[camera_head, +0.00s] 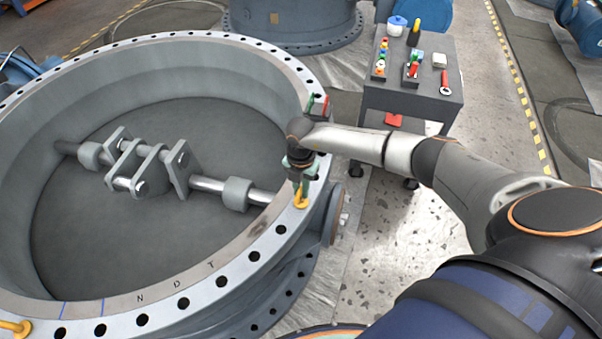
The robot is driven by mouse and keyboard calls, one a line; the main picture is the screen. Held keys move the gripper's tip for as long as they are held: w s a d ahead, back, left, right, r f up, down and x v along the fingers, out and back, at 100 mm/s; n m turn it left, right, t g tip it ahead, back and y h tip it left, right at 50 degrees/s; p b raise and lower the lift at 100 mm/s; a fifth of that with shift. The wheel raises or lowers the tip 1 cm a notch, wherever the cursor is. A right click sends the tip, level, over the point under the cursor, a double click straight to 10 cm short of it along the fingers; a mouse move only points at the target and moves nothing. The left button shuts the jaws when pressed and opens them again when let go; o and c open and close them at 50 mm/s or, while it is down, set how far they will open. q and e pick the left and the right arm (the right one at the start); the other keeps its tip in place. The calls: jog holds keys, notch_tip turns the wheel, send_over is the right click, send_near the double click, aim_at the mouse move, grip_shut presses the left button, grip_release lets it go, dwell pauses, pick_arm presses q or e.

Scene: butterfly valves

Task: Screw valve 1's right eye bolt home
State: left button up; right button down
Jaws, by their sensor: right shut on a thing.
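Valve 1 is the large round grey body (190,305) that fills the left half of the view. Its right eye bolt (301,201) is yellow and stands at the flange's right rim. My right gripper (301,186) points down from above and is shut on this eye bolt. The fingers hide its upper part, and the thread is out of sight. Another yellow eye bolt (15,328) shows at the flange's lower left, cut by the picture edge. My left gripper is not in view.
A dark cart (455,98) with small coloured parts and tools stands behind my right arm. A red and green item (319,105) sits on the flange beyond my gripper. A second large valve body (300,47) is at the back. Speckled floor lies right of valve 1.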

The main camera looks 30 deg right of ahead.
dwell(0.3)
jog(key=c, duration=0.8)
grip_release()
jog(key=shift+c, duration=0.2)
jog(key=shift+r, duration=0.1)
notch_tip(320, 180, up, 12)
jog(key=shift+r, duration=0.25)
